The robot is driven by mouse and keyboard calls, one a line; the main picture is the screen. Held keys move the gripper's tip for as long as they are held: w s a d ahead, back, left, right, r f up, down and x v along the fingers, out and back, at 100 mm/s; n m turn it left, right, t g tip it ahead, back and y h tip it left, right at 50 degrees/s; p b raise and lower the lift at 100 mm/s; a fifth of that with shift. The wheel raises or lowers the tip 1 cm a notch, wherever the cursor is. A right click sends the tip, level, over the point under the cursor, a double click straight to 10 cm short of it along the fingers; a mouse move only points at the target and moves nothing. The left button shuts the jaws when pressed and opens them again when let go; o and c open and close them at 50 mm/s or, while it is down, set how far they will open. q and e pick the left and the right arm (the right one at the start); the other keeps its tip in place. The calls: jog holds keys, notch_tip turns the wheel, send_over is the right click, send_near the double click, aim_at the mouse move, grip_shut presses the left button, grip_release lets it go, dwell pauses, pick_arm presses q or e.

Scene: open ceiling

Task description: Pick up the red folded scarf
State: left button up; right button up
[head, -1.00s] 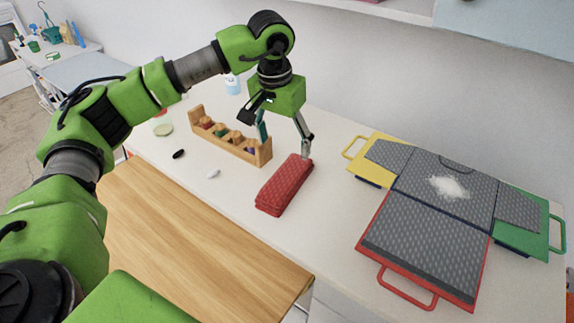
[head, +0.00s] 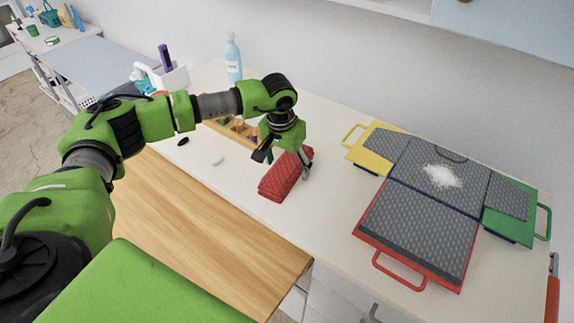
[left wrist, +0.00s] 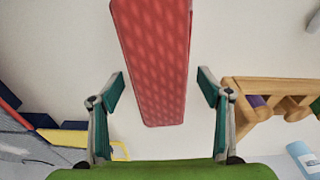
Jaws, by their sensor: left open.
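The red folded scarf (head: 284,178) lies on the white counter as a long folded block with a patterned weave. In the left wrist view the scarf (left wrist: 153,62) runs from the top edge down to between the two fingers. My left gripper (head: 286,168) is open above the far part of the scarf, one finger on each side of it. In the left wrist view the open fingers of my left gripper (left wrist: 160,95) stand apart from the scarf, with a gap on both sides. My right gripper is not in view.
A wooden rack (head: 238,131) with small coloured items stands just left of the scarf, close to the left finger. Grey textured panels with a red-handled board (head: 415,240) lie to the right. A spray bottle (head: 233,58) stands behind.

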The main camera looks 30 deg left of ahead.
pick_arm(q)
jog(key=c, duration=1.3)
jog(key=shift+o, duration=0.2)
